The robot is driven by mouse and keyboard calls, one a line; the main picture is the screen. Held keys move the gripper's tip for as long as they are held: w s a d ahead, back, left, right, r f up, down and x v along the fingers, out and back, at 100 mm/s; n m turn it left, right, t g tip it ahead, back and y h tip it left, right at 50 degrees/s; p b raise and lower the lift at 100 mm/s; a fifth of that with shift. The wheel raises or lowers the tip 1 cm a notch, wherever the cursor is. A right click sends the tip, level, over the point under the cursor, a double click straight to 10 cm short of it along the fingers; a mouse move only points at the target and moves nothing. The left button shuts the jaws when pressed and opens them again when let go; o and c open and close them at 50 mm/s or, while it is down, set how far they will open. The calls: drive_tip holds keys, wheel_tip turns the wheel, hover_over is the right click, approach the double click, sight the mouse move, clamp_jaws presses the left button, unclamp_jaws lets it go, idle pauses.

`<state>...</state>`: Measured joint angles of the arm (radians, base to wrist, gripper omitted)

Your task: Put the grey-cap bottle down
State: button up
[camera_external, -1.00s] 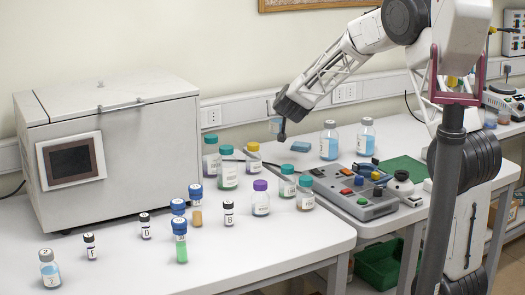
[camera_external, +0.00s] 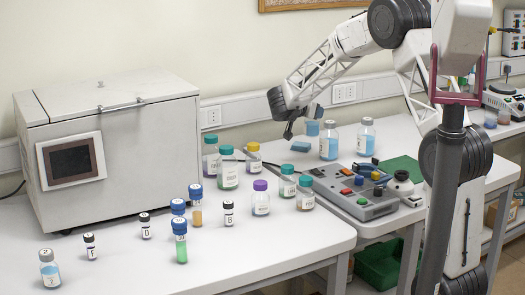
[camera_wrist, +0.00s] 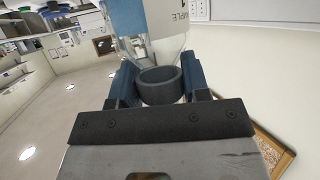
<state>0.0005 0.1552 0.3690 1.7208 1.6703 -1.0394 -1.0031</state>
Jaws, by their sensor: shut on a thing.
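My gripper (camera_external: 311,128) is raised above the back of the bench, left of two clear bottles with blue liquid. In the wrist view, its blue fingers (camera_wrist: 158,85) are shut around the grey cap (camera_wrist: 160,86) of a clear bottle. The bottle's glass body (camera_wrist: 165,45) extends beyond the fingertips, with a pale sample label partly cut off by the frame's top edge.
Teal-capped bottles (camera_external: 228,168), a purple-capped bottle (camera_external: 261,198) and several vials crowd the left bench. The left bench's front right (camera_external: 300,238) is clear.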

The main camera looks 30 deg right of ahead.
sight(314, 131)
drive_tip(key=shift+s+d+f+m+g+h, duration=0.1)
drive_tip(key=shift+s+f+m+g+h, duration=0.2)
drive_tip(key=shift+s+m+g, duration=0.25)
drive_tip(key=shift+s+d+f+m+g+h, duration=0.1)
drive_tip(key=shift+s+f+m+g+h, duration=0.1)
drive_tip(key=shift+s+f+m+g, duration=0.3)
drive_tip(key=shift+f, duration=2.45)
drive_tip(key=shift+f, duration=2.5)
drive_tip(key=shift+f, duration=0.1)
drive_tip(key=o, duration=1.2)
drive_tip(key=shift+v, duration=6.05)
